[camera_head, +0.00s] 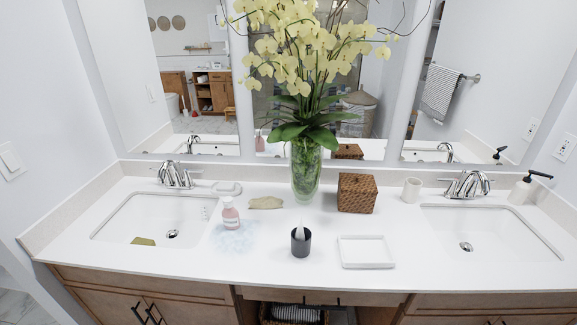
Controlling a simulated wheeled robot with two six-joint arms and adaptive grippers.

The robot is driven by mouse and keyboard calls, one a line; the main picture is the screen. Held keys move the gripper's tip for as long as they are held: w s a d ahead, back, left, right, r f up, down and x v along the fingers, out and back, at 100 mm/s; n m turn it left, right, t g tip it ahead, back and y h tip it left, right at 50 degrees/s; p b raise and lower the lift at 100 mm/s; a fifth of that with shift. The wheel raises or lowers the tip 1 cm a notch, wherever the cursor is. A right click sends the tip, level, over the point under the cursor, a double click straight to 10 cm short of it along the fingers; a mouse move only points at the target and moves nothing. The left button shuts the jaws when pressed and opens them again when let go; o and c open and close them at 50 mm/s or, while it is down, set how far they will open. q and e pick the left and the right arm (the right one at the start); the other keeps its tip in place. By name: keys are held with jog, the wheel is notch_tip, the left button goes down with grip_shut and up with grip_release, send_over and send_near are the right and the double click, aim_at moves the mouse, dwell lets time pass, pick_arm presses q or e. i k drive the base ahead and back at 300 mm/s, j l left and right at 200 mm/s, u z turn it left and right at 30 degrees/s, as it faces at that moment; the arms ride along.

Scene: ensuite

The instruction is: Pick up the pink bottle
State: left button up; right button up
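The pink bottle (230,216) stands upright on the white counter, just right of the left sink. It has a white cap and a pale label. A pale blue, see-through puff (234,238) lies on the counter at its foot. Neither of my grippers shows in the head view.
A glass vase with yellow orchids (306,168) stands behind and right of the bottle. A dark cup (301,242), a white tray (366,251), a woven box (357,193) and a flat tan item (265,203) are nearby. The left sink (120,222) is open beside it.

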aim_at(230, 214)
jog(key=i+j+u, duration=0.1)
jog(key=j, duration=0.4)
jog(key=j+u, duration=0.1)
jog(key=j, duration=0.35)
jog(key=i+j+u, duration=0.1)
jog(key=j, duration=0.4)
jog(key=i, duration=0.1)
